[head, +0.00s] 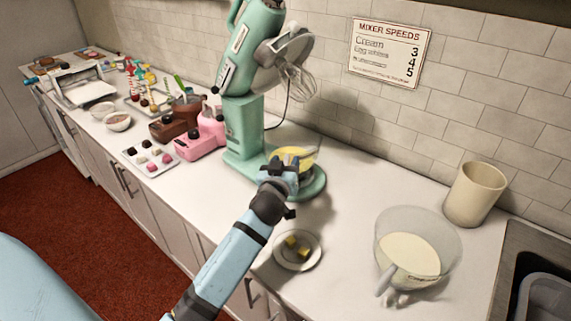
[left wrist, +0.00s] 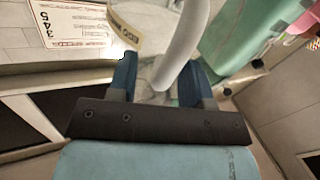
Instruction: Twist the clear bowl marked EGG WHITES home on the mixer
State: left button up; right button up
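The green mixer (head: 243,130) stands against the tiled wall with its head tilted up and its whisk raised. A clear bowl (head: 311,156) with yellow contents sits on the mixer's base. My left gripper (head: 283,166) is at the near side of this bowl and hides part of it. In the left wrist view, a pale curved handle (left wrist: 181,48) passes between the two blue fingers (left wrist: 158,78). A gap shows between the handle and the left-hand finger. A label (left wrist: 125,30) beginning "EGG" shows just beyond. How the bowl's foot sits in the base is hidden. My right gripper is out of view.
Another clear bowl (head: 440,232) with pale contents and a handle stands at the right, near a beige canister (head: 475,194) and the sink. A small plate (head: 315,259) with yellow cubes lies before the mixer. Pink (head: 203,139) and brown machines stand to its left.

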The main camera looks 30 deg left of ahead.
pick_arm(q)
grip_shut()
jog(key=shift+a+r+h+p, duration=0.1)
jog(key=shift+a+h+p, duration=0.1)
jog(key=shift+h+p, duration=0.15)
jog(key=shift+s+a+m+h+p, duration=0.25)
jog(key=shift+a+m+h+p, duration=0.3)
jog(key=shift+p, duration=0.3)
jog(key=shift+t, duration=0.3)
jog(key=shift+m+h, duration=0.25)
jog(key=shift+h, duration=0.05)
